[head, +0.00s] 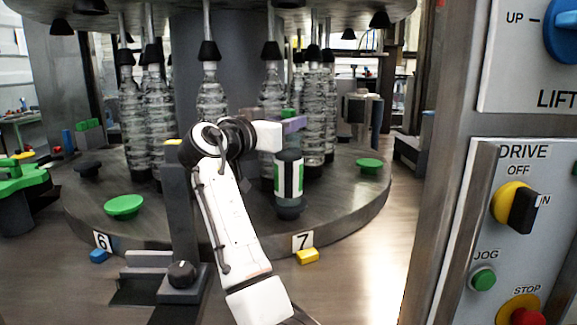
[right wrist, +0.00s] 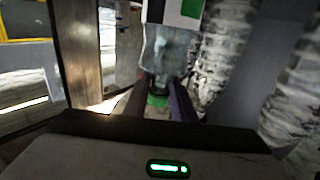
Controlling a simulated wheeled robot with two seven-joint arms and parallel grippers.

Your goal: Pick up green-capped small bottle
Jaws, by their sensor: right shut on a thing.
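The green-capped small bottle (head: 289,179) is upright at the front right of the round table, with a white, green and black label. Its lower end is at a dark round pad (head: 290,209); I cannot tell whether it touches. My right gripper (head: 291,124) is shut on it near the top, with the green cap (head: 288,113) just showing. In the right wrist view the fingers close about the neck by the green cap (right wrist: 157,101), and the clear body (right wrist: 165,50) shows beyond. My left gripper is not in view.
Tall clear bottles (head: 133,120) stand around the carousel under dark nozzles (head: 210,51). Green pads (head: 124,206) (head: 369,165) sit on the round table (head: 345,205). A grey post (head: 180,210) stands left of my arm. A control panel (head: 515,220) fills the right side.

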